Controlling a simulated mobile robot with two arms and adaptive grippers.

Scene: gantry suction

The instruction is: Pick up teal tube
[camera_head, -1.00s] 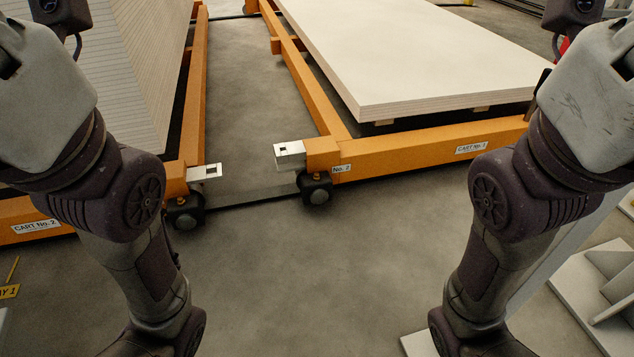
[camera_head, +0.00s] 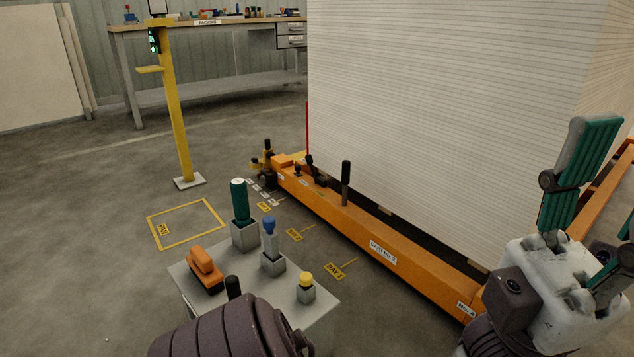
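The teal tube (camera_head: 239,201) stands upright in a grey square holder (camera_head: 244,235) at the back left of a small grey stand. It has a pale top end, and its lower end is hidden in the holder. My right gripper (camera_head: 610,190) is at the right edge, far from the tube, with its teal-padded fingers spread apart. Nothing shows between them, though one finger is partly cut off by the frame. My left gripper is not in view; a dark arm link of mine covers the stand's front.
The stand (camera_head: 190,287) also bears an orange tool (camera_head: 204,270), a blue-topped tool (camera_head: 269,240) and a yellow-topped item (camera_head: 306,282). An orange cart (camera_head: 400,262) with a tall panel stack (camera_head: 450,120) is behind. A yellow post (camera_head: 174,110) stands at the back left. Floor left is clear.

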